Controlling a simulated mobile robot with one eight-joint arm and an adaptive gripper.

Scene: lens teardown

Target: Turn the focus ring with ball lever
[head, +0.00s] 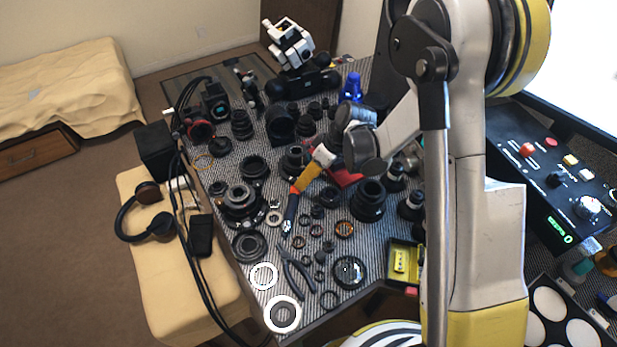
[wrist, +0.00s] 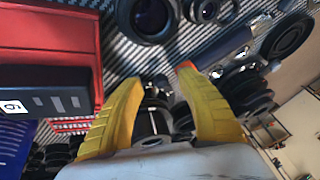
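My gripper (head: 296,186) reaches from the right over the middle of the striped table in the head view. In the wrist view its two yellow fingers (wrist: 160,80) stand apart, with a clear gap between the tips. A dark cylindrical part with a silver piece (wrist: 153,122) shows between the fingers; I cannot tell that either finger touches it. A lens body with a silver ring (head: 240,200) stands left of my gripper in the head view. I cannot pick out the focus ring or the ball lever for certain. A dark-handled tool (head: 290,210) lies just below my fingertips.
Several black lens parts and rings crowd the table. A large black lens (head: 368,200) stands right of my gripper, and pliers (head: 296,272) lie toward the front. A red box (wrist: 45,40) with a black device fills the wrist view's left. A control panel (head: 550,170) stands at right.

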